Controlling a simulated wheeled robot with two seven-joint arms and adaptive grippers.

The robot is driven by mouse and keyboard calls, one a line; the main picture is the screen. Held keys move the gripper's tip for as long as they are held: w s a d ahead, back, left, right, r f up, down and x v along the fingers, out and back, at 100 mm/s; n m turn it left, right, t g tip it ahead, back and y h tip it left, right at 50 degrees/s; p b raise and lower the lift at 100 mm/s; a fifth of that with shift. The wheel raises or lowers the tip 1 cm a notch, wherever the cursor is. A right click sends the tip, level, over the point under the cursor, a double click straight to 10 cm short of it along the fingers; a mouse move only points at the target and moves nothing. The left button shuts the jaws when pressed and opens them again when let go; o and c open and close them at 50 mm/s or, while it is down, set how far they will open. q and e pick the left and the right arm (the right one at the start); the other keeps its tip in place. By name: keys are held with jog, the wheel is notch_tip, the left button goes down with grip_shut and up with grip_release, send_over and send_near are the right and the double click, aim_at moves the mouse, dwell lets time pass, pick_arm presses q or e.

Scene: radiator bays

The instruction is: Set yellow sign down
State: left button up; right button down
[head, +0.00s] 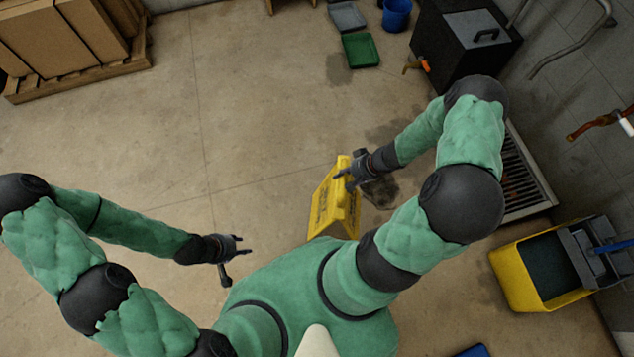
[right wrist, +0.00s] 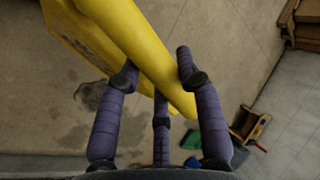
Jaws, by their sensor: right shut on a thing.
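The yellow sign (head: 325,208) is a folding floor sign with dark print, in the middle of the head view. It looks upright; I cannot tell whether its feet touch the floor. My right gripper (head: 349,177) is shut on its top edge. In the right wrist view the fingers of my right gripper (right wrist: 158,85) close around the rounded yellow top of the sign (right wrist: 130,45). My left gripper (head: 240,246) is empty, off to the left of the sign, with its fingers apart.
Dark wet patches (head: 383,192) lie on the floor beside the sign. A floor grate (head: 522,175) and a yellow mop bucket (head: 512,278) stand to the right. A black box (head: 455,45), green tray (head: 361,51) and blue bucket (head: 397,14) are at the back. Floor left of the sign is clear.

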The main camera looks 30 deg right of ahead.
jog(key=w+a+f+b, duration=0.2)
jog(key=w+f+b, duration=0.4)
jog(key=w+f, duration=0.7)
jog(key=shift+w+a+b, duration=0.15)
jog(key=shift+w+b, duration=0.15)
jog(key=shift+b, duration=0.1)
jog(key=shift+f, duration=0.1)
jog(key=c, duration=0.8)
grip_release()
